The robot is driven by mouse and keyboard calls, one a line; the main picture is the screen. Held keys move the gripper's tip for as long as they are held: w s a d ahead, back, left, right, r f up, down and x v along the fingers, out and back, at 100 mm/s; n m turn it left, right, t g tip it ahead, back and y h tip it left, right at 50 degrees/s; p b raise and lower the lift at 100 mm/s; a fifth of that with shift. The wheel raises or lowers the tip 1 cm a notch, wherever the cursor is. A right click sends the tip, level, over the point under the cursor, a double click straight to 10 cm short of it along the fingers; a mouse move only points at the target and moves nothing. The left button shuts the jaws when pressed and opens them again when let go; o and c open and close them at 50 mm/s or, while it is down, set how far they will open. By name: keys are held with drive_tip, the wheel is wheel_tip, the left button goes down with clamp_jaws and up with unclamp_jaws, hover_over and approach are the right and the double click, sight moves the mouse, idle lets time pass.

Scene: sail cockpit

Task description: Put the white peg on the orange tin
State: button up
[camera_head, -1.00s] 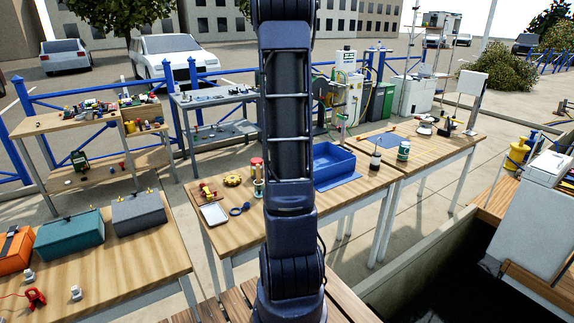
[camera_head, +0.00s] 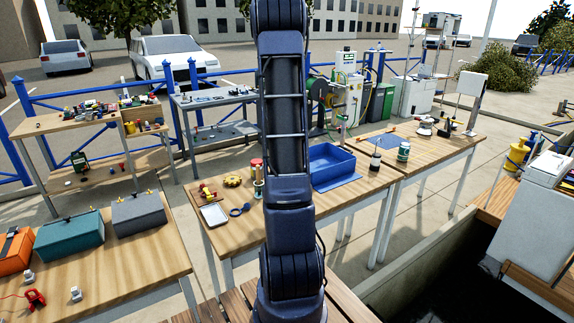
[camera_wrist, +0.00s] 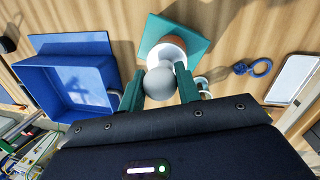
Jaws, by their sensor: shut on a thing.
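The white peg (camera_wrist: 159,84) shows in the wrist view as a pale grey-white rounded top. My gripper (camera_wrist: 158,90) is shut on it, with one teal finger on each side. Just beyond the peg in the picture is the orange tin (camera_wrist: 151,34), with a pale round surface beside the peg. I cannot tell whether the pale surface belongs to peg or tin, or whether they touch. The tin stands over a teal square mat (camera_wrist: 196,46). In the head view my arm hides the gripper, peg and tin.
A blue open bin (camera_head: 331,161) stands right of my arm and shows at left in the wrist view (camera_wrist: 68,88). A white tray (camera_head: 214,215) and blue rings (camera_head: 239,211) lie to the left. Several jars stand near my arm.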

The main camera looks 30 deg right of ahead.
drive_tip(key=shift+f, duration=0.1)
drive_tip(key=o, duration=1)
drive_tip(key=shift+c, duration=0.2)
wheel_tip(320, 180, up, 11)
drive_tip(key=a, duration=0.2)
drive_tip(key=s+a+r+t, duration=0.1)
drive_tip(key=s+a+r, duration=0.2)
drive_tip(key=a+r, duration=0.4)
drive_tip(key=s+a+r+m+t+y, duration=0.1)
drive_tip(key=s+a+t, duration=0.1)
drive_tip(key=s+a, duration=0.8)
drive_tip(key=s+a+r+m+t, duration=0.1)
drive_tip(key=s+a+r+t, duration=0.1)
drive_tip(key=s+a, duration=0.9)
drive_tip(key=shift+s+r+y, duration=0.25)
drive_tip(key=shift+s+y, duration=0.15)
drive_tip(key=shift+s, duration=0.15)
